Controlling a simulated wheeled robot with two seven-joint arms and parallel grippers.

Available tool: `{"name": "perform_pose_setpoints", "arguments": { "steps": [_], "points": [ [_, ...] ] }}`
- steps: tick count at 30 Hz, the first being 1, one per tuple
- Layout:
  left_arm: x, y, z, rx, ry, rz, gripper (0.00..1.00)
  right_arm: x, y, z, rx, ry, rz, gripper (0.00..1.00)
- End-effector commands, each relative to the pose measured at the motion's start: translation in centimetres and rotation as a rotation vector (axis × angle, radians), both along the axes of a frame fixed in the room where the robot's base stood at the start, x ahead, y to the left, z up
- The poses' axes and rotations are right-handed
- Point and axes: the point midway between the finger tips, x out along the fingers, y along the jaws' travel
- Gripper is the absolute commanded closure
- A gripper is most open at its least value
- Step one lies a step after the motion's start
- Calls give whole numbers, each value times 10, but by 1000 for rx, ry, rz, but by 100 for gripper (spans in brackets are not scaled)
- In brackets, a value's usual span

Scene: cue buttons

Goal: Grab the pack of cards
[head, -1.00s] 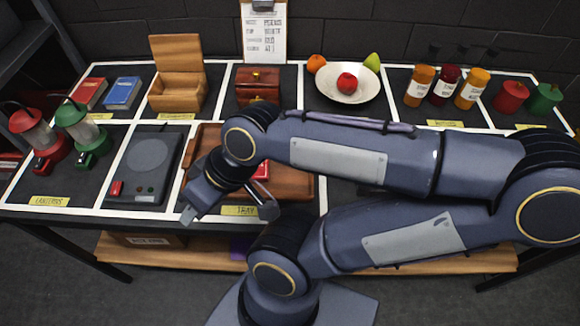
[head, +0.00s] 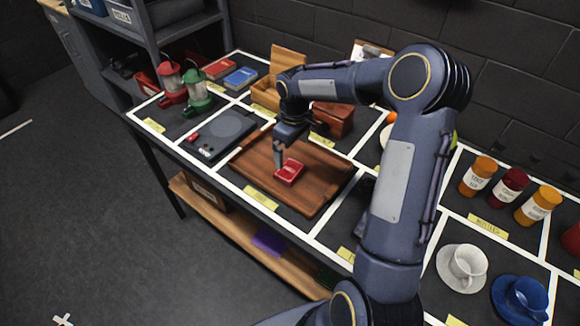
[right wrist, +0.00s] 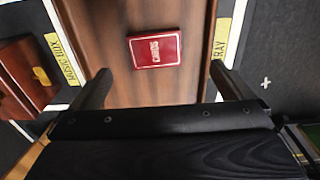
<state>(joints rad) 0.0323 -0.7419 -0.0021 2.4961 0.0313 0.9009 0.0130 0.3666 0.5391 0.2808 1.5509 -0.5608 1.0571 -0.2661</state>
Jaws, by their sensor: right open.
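The pack of cards (head: 289,172) is a small red box marked "CARDS", lying flat on the brown wooden tray (head: 318,190). In the right wrist view the pack (right wrist: 155,49) lies beyond the fingertips, between their lines, with bare tray (right wrist: 150,92) around it. My right gripper (head: 283,158) is above the tray by the pack's far left side. In the right wrist view my right gripper (right wrist: 156,76) shows its two fingers wide apart with nothing between them. My left gripper is not in view.
A wooden music box (head: 333,118) and an open wooden box (head: 266,94) stand behind. Jars (head: 507,187), a white cup (head: 467,262) and a blue cup (head: 524,297) stand to the right.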

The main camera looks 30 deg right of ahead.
Motion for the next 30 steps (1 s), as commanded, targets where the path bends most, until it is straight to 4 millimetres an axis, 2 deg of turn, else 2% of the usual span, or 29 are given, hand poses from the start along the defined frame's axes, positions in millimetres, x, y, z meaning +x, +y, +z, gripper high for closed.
{"name": "perform_pose_setpoints", "arguments": {
  "steps": [1,5,16,21,25,30],
  "points": [
    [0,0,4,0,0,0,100,7,-2,-10,1,16,12,0],
    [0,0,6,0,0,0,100,17,-6,-26,-3,32,33,0],
    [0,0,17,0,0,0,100,20,-4,-67,-2,39,37,0],
    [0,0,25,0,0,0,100,22,-2,-94,-2,39,35,0],
    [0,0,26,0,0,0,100,22,-2,-105,-3,35,36,0],
    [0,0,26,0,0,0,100,22,-2,-106,-4,34,35,0]
  ]
}}
